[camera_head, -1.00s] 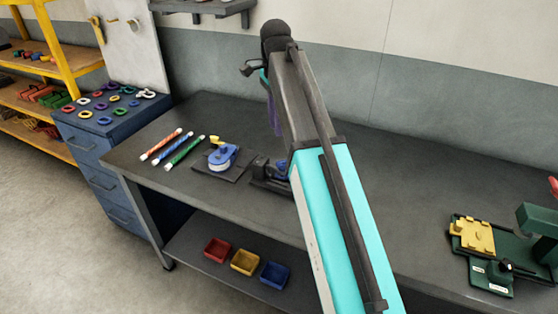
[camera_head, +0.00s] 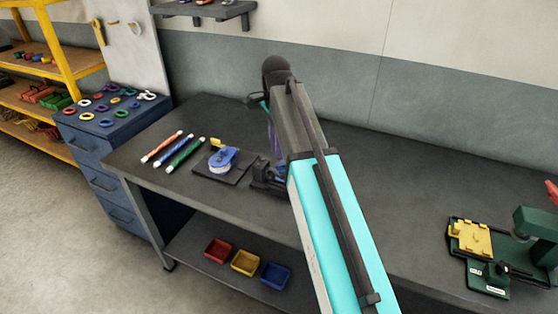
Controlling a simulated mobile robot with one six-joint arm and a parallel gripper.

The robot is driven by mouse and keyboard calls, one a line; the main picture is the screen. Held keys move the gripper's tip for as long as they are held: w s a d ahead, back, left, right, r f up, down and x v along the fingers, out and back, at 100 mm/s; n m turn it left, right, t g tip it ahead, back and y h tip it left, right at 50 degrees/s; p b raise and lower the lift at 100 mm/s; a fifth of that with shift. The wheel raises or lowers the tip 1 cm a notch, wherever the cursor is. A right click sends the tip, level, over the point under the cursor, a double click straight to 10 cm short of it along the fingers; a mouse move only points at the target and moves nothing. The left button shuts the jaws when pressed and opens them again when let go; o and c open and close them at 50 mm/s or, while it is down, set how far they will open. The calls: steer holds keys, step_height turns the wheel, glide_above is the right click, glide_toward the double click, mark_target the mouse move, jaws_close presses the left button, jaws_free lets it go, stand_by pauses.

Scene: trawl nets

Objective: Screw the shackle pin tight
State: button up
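My arm reaches over the workbench and covers much of its middle. My gripper, seen only in part as a dark and purple piece (camera_head: 272,138), points down beside the arm, above a small dark vise-like fixture (camera_head: 264,176). Its fingers are not clear, so I cannot tell if they are open or shut. A little blue shows at the fixture, partly behind my arm. I cannot make out a shackle or its pin there. To the left, a blue and white device (camera_head: 222,158) with a yellow top piece (camera_head: 216,144) sits on a dark plate (camera_head: 240,172).
Orange, blue and green sticks (camera_head: 172,150) lie at the bench's left. A green fixture (camera_head: 485,283) with a yellow block (camera_head: 470,238) stands at right. Red, yellow and blue bins (camera_head: 245,262) are on the lower shelf. A blue cabinet (camera_head: 85,140) holds coloured rings. The bench's back right is clear.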

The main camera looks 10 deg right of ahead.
mark_target(282, 166)
steer(key=shift+f+p, duration=0.55)
steer(key=shift+f, duration=2.6)
